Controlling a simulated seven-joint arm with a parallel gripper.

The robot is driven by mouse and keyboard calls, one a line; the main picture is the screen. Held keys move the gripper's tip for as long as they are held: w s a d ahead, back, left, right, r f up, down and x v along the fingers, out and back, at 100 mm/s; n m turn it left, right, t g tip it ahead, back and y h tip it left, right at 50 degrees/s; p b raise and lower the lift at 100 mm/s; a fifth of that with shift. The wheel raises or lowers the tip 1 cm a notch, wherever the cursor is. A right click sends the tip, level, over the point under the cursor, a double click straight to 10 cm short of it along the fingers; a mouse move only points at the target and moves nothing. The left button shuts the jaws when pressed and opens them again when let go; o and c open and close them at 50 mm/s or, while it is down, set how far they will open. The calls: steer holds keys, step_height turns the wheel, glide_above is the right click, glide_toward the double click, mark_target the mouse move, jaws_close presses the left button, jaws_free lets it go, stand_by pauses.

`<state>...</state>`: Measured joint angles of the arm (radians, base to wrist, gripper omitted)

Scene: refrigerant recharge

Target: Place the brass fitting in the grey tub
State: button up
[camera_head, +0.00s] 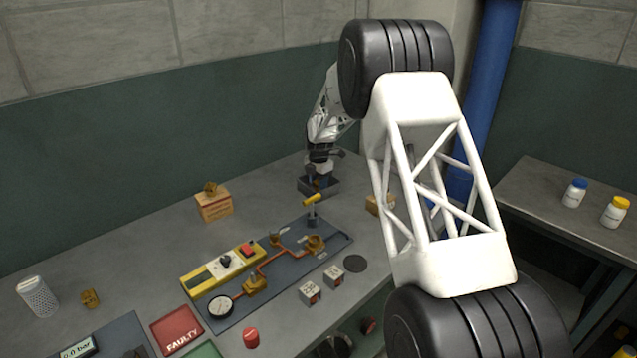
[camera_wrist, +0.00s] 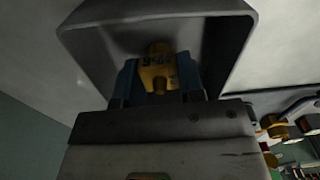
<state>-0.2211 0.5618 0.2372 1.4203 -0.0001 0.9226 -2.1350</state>
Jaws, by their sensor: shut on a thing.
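I cannot tell whether the fitting touches the tub floor.
A cardboard box (camera_head: 214,206) with a brass piece on top stands left of the tub. Another brass piece (camera_head: 89,299) sits far left, beside a white perforated cup (camera_head: 37,297).

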steer(key=o, duration=1)
steer(key=shift+f, duration=0.1)
step_height(320, 180, up, 12)
steer(key=shift+r, duration=0.15)
stand_by(0.3)
stand_by(0.4)
stand_by(0.4)
